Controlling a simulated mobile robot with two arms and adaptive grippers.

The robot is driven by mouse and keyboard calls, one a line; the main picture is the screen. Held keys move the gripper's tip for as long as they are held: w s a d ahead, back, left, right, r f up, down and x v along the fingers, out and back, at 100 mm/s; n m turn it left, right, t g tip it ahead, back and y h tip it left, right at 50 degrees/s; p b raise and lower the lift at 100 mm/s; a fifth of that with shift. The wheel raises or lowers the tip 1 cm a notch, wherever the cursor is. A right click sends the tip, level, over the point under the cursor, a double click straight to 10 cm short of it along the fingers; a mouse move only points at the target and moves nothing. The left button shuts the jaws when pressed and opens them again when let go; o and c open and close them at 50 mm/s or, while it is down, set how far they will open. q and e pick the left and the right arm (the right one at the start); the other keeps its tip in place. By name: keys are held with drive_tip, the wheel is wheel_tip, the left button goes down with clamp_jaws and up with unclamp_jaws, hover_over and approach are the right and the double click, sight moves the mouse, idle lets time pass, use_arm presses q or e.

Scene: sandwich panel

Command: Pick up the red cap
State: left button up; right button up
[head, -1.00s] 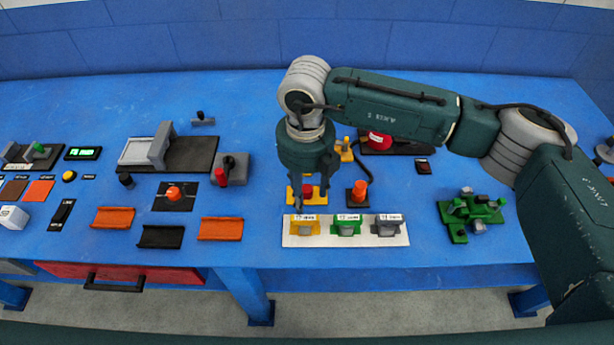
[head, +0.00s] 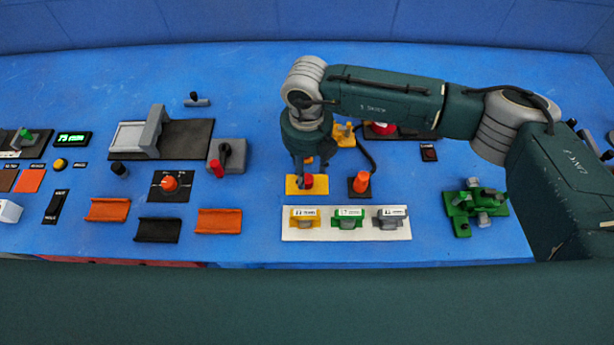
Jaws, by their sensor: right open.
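A small red cap (head: 307,181) sits on a yellow base (head: 293,188) near the middle of the table. My right gripper (head: 306,177) points down over this base, with its fingers open close around the cap. The fingers partly hide the cap, and I cannot tell whether they touch it. My left gripper is not in the head view.
An orange knob on a black base (head: 361,183) stands just right of the gripper. A white plate (head: 297,235) with yellow, green and grey pieces lies in front. A green fixture (head: 475,204) is farther right. The table between the plate and green fixture is clear.

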sight(307, 178)
wheel_tip(307, 178, down, 4)
drive_tip(key=shift+s+r+p, duration=0.1)
drive_tip(key=shift+s+p, duration=0.05)
drive_tip(key=shift+p, duration=0.5)
drive_tip(key=shift+c, duration=1.3)
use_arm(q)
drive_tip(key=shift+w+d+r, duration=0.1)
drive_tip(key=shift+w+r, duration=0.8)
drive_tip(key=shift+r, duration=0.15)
use_arm(e)
clamp_jaws()
